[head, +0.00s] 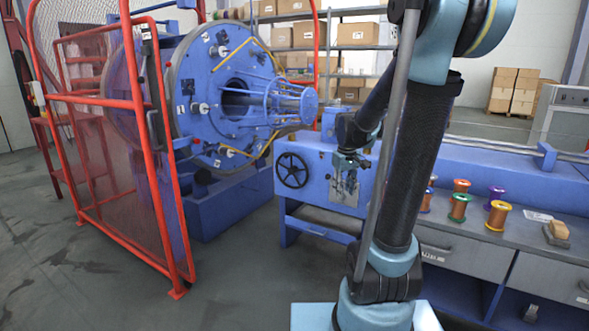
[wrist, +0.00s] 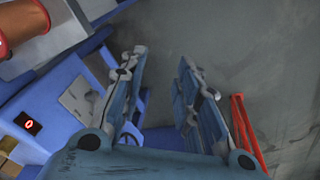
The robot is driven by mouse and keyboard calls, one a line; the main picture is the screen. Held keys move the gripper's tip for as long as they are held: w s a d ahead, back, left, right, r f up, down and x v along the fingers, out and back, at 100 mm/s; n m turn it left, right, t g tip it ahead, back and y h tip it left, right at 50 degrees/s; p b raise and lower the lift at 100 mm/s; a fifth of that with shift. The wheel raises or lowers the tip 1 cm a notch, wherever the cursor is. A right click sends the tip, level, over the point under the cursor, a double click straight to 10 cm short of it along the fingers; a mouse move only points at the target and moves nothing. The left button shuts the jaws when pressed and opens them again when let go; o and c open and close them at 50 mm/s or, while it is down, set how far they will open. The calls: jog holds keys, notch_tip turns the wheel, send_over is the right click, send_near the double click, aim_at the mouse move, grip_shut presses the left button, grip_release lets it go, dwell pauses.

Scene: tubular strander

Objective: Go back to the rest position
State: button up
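My gripper (head: 345,188) hangs in front of the blue machine bench, to the right of the black handwheel (head: 292,170). My arm comes down from the top right and bends, with the gripper end pointing downward. In the wrist view my gripper (wrist: 163,62) shows two blue-grey fingers set well apart. Only grey floor and a bit of blue machine show between them, so it is open and empty. Part of the bench behind my arm is hidden.
The blue strander (head: 225,95) stands at the left behind a red-framed guard (head: 115,150). Several wire spools (head: 498,215) and a small wooden block (head: 558,229) sit on the grey worktop at the right. Shelves with boxes (head: 345,62) stand behind. The front-left floor is clear.

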jog(key=s+f+m, duration=0.2)
jog(key=s, duration=1)
jog(key=s+d+f+m, duration=0.1)
jog(key=s+f+m, duration=0.1)
jog(key=s, duration=1)
jog(key=shift+f, duration=0.8)
jog(key=shift+s+d, duration=0.1)
